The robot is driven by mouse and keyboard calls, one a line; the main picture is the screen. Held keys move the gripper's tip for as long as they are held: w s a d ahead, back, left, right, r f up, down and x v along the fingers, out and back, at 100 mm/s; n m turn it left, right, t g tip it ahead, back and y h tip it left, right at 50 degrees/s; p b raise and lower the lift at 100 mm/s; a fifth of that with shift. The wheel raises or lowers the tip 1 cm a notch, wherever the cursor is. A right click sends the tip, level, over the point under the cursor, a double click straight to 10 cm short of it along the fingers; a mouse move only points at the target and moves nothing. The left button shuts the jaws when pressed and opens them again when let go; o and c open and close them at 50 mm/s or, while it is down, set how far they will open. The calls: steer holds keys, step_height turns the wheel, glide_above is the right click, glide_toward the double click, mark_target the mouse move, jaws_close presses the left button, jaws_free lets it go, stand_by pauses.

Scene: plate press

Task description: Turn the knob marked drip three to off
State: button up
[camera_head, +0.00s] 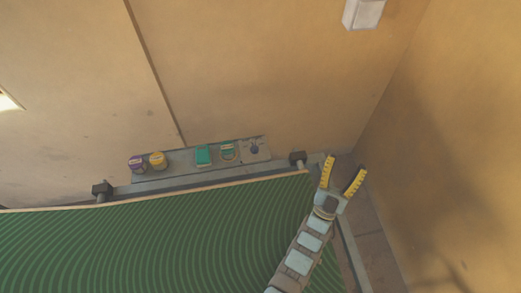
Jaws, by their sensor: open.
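A narrow grey panel (180,166) runs along the wall behind the green surface. On it, from left to right, stand a purple round knob (137,164), a yellow round knob (158,161), a teal block-shaped part (203,155), a teal-and-pale round part (228,151) and a small dark part on a light plate (255,147). Their markings are too small to read, so I cannot tell which is drip three. My gripper (342,176) has yellow fingers spread apart, empty, to the right of the panel and apart from it.
A green ridged surface (150,240) with a pale edge fills the lower left. Dark brackets (102,191) (297,159) stand at both ends of the panel. A white box (363,13) is on the wall above. The right wall is close to my gripper.

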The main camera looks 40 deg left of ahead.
steer(key=w+a+f+m+g+h+b, duration=0.1)
steer(key=w+a+f+m+g+b, duration=0.1)
steer(key=w+a+f+g+b, duration=0.8)
steer(key=w+a+f+m+g+h+b, duration=0.15)
steer(key=w+a+f+g, duration=0.35)
steer(key=w+a, duration=1.1)
step_height(320, 180, up, 3)
steer(key=m+g+h+b, duration=0.3)
steer(key=m+g+b, duration=0.3)
steer(key=g+b, duration=0.55)
glide_above(254, 148)
steer(key=w+p, duration=0.1)
step_height(254, 148, down, 17)
steer(key=shift+w+r+b, duration=0.1)
steer(key=shift+w+b, duration=0.05)
steer(key=shift+b, duration=0.15)
steer(key=shift+a, duration=0.1)
